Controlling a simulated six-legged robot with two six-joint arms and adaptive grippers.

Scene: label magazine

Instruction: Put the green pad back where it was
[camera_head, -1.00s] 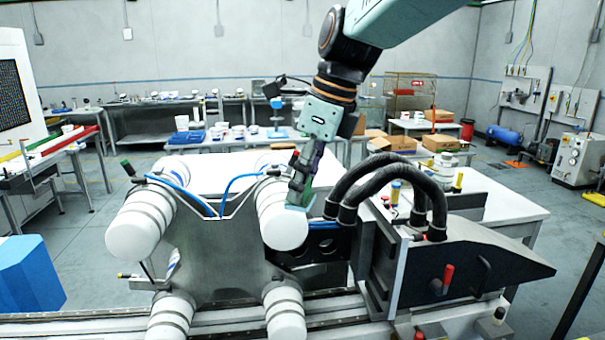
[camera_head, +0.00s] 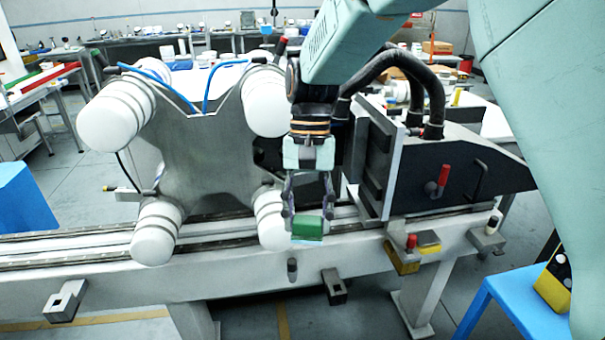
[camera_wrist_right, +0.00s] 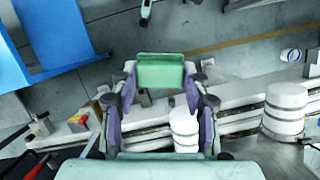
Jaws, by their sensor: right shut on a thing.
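The green pad (camera_head: 308,229) is held between the fingertips of my right gripper (camera_head: 308,213). It hangs in front of the machine's long pale rail, near its front edge, in the head view. In the right wrist view the pad (camera_wrist_right: 161,72) spans the gap between the two fingers, with floor and rail behind it. I cannot tell from these frames which place the pad came from. My left gripper is in neither view.
A grey machine with white rollers (camera_head: 153,236) stands left of the gripper. A dark housing with black hoses (camera_head: 437,160) and a red handle stands right. Small dark brackets (camera_head: 334,286) stick out from the rail (camera_head: 250,255). A blue stool (camera_head: 527,305) stands at the lower right.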

